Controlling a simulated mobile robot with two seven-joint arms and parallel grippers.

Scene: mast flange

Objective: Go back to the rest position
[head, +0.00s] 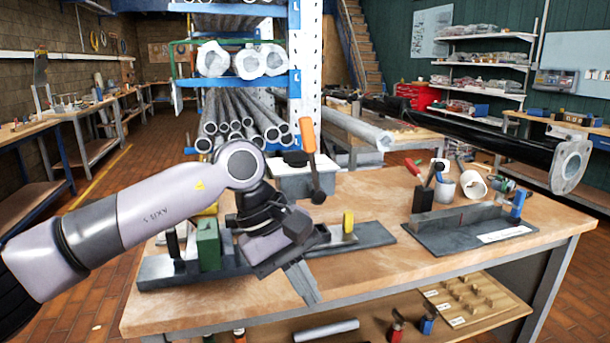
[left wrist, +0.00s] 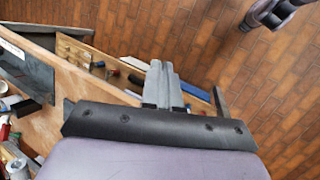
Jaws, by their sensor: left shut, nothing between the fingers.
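My left arm comes in from the left in the head view. My left gripper (head: 303,284) is over the front part of the wooden workbench (head: 365,270), pointing down and toward the front edge. Its fingers are shut with nothing between them; they also show together in the left wrist view (left wrist: 163,86). A black mast (head: 480,135) with a grey end flange (head: 571,167) extends in from the back right, apart from my gripper. My right gripper cannot be made out in either view.
A grey fixture with a green block (head: 208,243) lies behind my gripper. An orange-handled tool (head: 307,138) stands upright close by. A lower shelf (head: 375,330) holds small items.

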